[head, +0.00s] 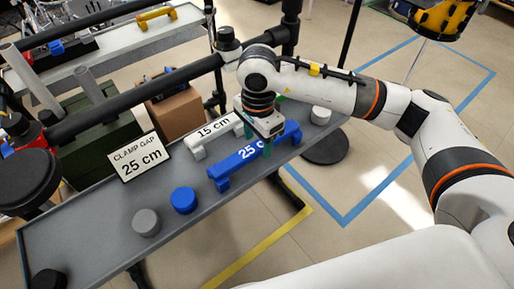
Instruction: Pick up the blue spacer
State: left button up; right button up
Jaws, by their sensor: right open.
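The blue spacer (233,169) is a long bar with a leg at each end and white "25 cm" lettering, partly covered by my gripper. It lies on the grey shelf (100,250), slanting up to the right. My right gripper (255,141) points down over the middle of the bar. It is open, with one greenish finger in front of the bar; the other finger shows at the bar's far side. I cannot tell whether the fingers touch it. A sign (140,158) reads "CLAMP GAP 25 cm". My left gripper is not in view.
A white "15 cm" spacer (203,139) lies just behind the blue one. A blue disc (183,200), a grey disc (146,222) and a white disc (320,115) stand on the shelf. A black clamp bar (130,99) crosses behind. The shelf's front left is mostly bare.

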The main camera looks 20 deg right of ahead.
jog(key=shift+w+f, duration=0.1)
jog(key=shift+f, duration=1.35)
jog(key=c, duration=1.1)
jog(key=shift+r, duration=0.1)
